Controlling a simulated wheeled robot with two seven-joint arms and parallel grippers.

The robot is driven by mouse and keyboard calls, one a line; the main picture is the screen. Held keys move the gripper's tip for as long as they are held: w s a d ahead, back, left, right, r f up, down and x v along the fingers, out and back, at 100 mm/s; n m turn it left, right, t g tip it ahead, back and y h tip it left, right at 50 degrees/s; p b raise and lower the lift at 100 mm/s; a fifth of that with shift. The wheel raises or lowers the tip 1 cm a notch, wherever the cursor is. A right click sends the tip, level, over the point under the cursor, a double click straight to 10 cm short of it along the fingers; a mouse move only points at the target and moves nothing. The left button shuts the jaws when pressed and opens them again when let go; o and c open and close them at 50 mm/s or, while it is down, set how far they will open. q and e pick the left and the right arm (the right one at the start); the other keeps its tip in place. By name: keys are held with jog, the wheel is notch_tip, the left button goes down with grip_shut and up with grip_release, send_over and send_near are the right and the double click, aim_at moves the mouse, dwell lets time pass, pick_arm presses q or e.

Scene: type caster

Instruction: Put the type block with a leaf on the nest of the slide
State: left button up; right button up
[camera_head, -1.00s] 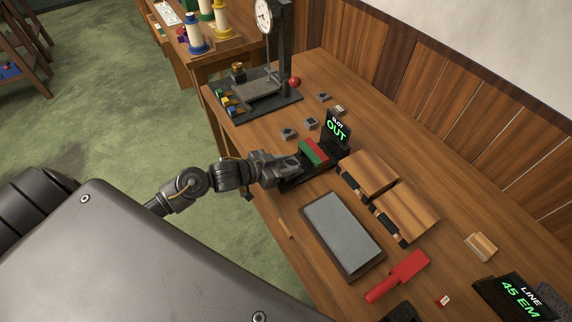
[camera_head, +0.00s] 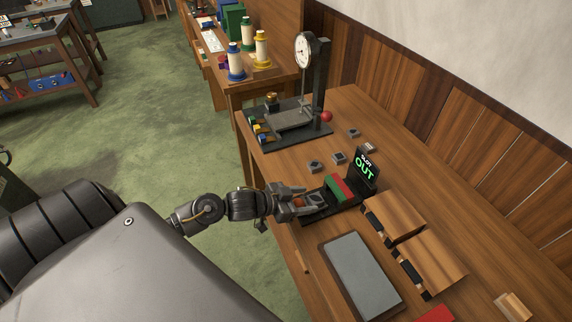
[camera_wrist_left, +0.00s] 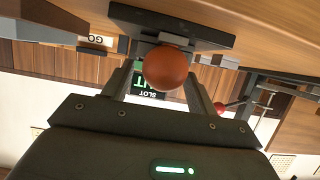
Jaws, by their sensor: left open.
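The slide (camera_head: 316,216) is a dark track with a red and green block (camera_head: 341,188) on it and a sign reading "SLOT OUT" (camera_head: 365,168) behind. My left gripper (camera_head: 307,203) is at the slide's near end, open around an orange-red ball knob (camera_head: 298,202). In the left wrist view the knob (camera_wrist_left: 166,68) sits between the spread fingers (camera_wrist_left: 160,85); I cannot tell whether they touch it. Several small grey type blocks (camera_head: 339,158) lie on the table beyond the slide. Their top marks are too small to read, so I cannot pick out the leaf. My right gripper is not in view.
A scale with a dial (camera_head: 305,50) stands at the table's far end. Two wooden boxes (camera_head: 432,262) and a grey slab (camera_head: 361,273) lie on the near side of the slide. A red paddle (camera_head: 436,315) shows at the bottom edge. The wooden wall runs along the right.

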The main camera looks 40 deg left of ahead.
pick_arm(q)
jog(key=b+v, duration=0.1)
jog(key=v, duration=0.8)
jog(key=shift+s+a, duration=0.2)
jog(key=shift+s, duration=0.1)
jog(key=s+a+f+n+g+y, duration=0.1)
jog(key=s+a+f+y, duration=0.15)
jog(key=f, duration=0.85)
jog(key=s+a+f+n+g+y, duration=0.15)
jog(key=a+f, duration=0.25)
jog(key=f, duration=0.6)
jog(key=s+a+f+n+g+y, duration=0.1)
jog(key=s+a+f+n+y, duration=0.15)
jog(key=f, duration=0.85)
jog(key=s+d+f+g+b, duration=0.1)
jog(key=s+d+f+g, duration=0.2)
jog(key=s+d+f, duration=0.3)
jog(key=s+d+f+m+g, duration=0.1)
jog(key=s+d+f+g, duration=0.3)
jog(key=s+f, duration=1.1)
jog(key=shift+s+d+b, duration=0.35)
jog(key=shift+s+d, duration=0.55)
jog(key=shift+s, duration=2.3)
